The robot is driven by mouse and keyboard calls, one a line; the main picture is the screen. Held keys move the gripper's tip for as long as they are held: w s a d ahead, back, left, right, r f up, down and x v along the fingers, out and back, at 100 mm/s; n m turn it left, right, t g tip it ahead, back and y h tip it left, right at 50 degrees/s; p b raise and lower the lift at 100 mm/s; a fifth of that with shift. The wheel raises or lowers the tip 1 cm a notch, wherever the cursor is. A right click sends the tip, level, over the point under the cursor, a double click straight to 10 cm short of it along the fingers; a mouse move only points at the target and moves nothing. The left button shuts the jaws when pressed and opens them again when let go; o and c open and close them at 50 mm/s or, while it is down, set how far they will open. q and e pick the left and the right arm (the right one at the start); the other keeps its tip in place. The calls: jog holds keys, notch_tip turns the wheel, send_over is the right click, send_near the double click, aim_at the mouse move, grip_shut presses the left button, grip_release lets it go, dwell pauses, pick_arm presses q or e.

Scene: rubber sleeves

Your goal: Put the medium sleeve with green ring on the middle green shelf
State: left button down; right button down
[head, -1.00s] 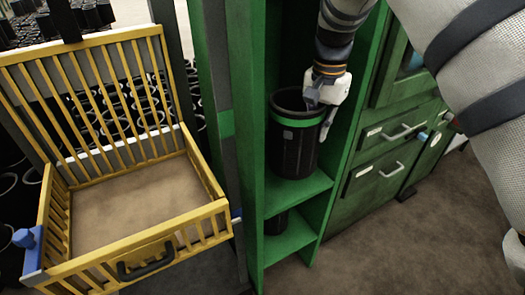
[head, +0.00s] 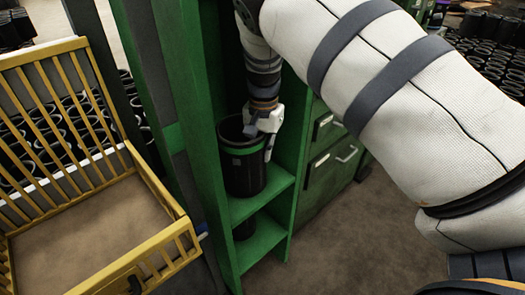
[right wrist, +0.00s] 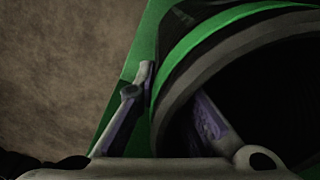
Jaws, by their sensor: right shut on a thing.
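The black medium sleeve with a green ring (head: 245,172) is upright inside the green shelf unit, at the middle shelf (head: 272,192). Its base is at or very close to the board; I cannot tell whether it touches. My right gripper (head: 265,129) is shut on the sleeve's upper rim, from above. In the right wrist view, the sleeve's rim and green ring (right wrist: 215,31) show large, with one finger of my right gripper (right wrist: 175,92) outside the wall and one inside the opening. My left gripper is not in view.
A yellow slatted crate (head: 160,190) with an empty brown floor stands at left. Green drawers (head: 330,165) stand to the right of the shelf unit. Many black sleeves are stacked behind.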

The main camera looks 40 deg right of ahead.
jog(key=shift+w, duration=0.1)
jog(key=c, duration=1.7)
grip_release()
notch_tip(320, 180, up, 12)
jog(key=shift+r, duration=0.1)
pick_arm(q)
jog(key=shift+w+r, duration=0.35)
